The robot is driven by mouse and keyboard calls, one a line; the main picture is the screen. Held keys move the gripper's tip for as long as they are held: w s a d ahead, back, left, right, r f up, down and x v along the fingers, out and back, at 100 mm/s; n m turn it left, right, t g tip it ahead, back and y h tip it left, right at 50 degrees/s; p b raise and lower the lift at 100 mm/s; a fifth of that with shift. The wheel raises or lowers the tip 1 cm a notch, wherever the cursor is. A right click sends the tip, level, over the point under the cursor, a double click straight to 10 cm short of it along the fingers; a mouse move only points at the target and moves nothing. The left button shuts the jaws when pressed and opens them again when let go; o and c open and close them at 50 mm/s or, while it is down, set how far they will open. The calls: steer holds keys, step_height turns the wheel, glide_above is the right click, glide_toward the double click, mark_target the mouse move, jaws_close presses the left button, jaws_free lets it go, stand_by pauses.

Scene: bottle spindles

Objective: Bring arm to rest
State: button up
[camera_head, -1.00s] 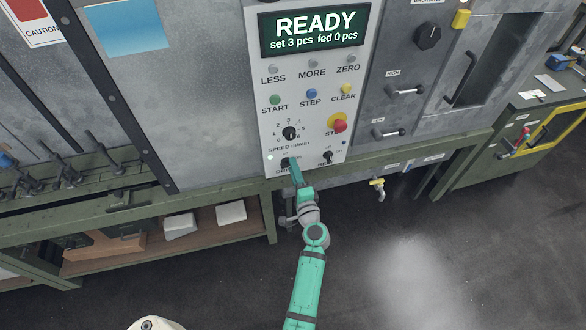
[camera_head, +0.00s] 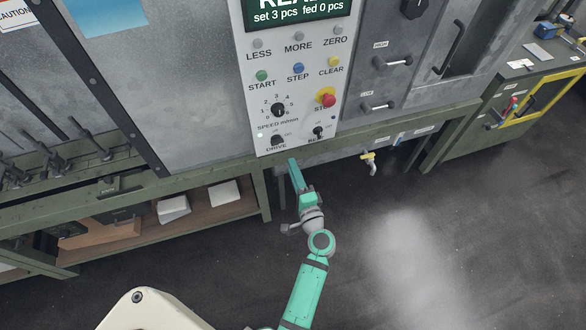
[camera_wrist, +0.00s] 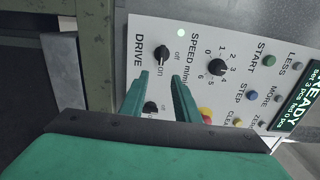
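My gripper (camera_head: 293,163) is in front of the lower edge of the control panel (camera_head: 243,45), just below the DRIVE knob (camera_head: 277,141) in the head view. In the wrist view its two green fingers (camera_wrist: 158,90) stand apart with nothing between them. The DRIVE knob (camera_wrist: 162,53) shows beyond the fingertips, apart from them, with on and off marks beside it. A small lamp (camera_wrist: 181,32) near it is lit pale. My arm hangs in front of the bench, bent at the elbow.
The panel carries the SPEED dial (camera_head: 278,109), several buttons and a red stop button (camera_head: 328,100). A green bench frame (camera_head: 215,172) runs below it. A yellow-handled tap (camera_head: 368,158) sticks out at right. The floor (camera_head: 450,240) is open to the right.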

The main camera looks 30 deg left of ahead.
stand_by(0.3)
steer(key=s+d+f+n+t+h, duration=0.1)
steer(key=s+d+f+h, duration=0.35)
steer(key=s+d, duration=0.45)
steer(key=s+d+f+t+h, duration=0.1)
steer(key=s+d+f+h, duration=0.2)
steer(key=s+d+h, duration=0.45)
steer(key=s+d+r+n+t+h, duration=0.1)
steer(key=s+d+r+n, duration=0.2)
steer(key=s+d+r, duration=0.2)
steer(key=s+d+r+n, duration=0.4)
steer(key=s+d+r, duration=0.1)
steer(key=s+r, duration=0.4)
steer(key=shift+s+d+t+h, duration=0.4)
steer(key=shift+s, duration=0.5)
